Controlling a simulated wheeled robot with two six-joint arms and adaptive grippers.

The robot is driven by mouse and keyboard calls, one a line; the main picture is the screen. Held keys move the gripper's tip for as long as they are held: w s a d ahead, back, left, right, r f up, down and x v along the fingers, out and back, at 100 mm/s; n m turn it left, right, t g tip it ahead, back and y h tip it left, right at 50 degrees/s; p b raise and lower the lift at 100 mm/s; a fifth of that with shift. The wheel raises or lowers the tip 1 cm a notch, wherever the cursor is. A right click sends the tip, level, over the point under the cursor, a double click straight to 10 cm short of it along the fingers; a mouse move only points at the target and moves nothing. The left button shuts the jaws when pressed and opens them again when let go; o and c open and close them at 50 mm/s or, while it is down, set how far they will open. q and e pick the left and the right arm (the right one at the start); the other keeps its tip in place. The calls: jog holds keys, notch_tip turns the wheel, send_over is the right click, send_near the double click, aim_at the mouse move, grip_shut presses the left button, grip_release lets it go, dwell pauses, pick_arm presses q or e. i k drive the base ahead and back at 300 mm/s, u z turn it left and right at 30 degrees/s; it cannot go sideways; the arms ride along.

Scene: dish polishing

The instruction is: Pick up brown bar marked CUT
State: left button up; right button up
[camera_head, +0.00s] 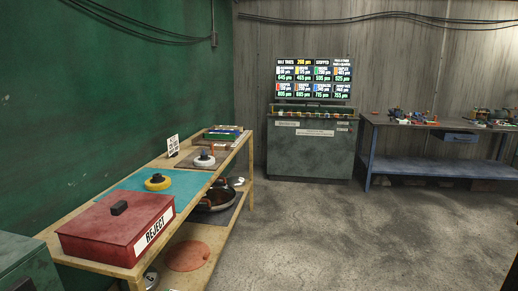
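I cannot make out a brown bar with a readable CUT mark. A small stack of coloured bars (222,134), with green and white showing, lies at the far end of the wooden bench (168,243); its lettering is too small to read. A row of small coloured pieces (312,113) also sits along the grey-green counter (310,150) at the back, too small to tell apart. Neither of my grippers is in view.
A red REJECT box (112,228), a yellow pad (158,182) on a teal mat (138,184) and a white pad (204,160) occupy the bench top. A dark pan (216,200) is on the lower shelf. The concrete floor (320,230) to the right is clear.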

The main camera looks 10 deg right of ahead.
aim_at(217, 147)
jog(key=z, duration=0.55)
jog(key=k, duration=0.65)
jog(key=z, duration=0.5)
jog(key=i, duration=4.85)
jog(key=u, duration=0.3)
jog(key=i, duration=1.8)
jog(key=u, duration=0.65)
jog(key=i, duration=1.15)
jog(key=u, duration=1.45)
jog(key=i, duration=0.95)
jog(key=u, duration=0.9)
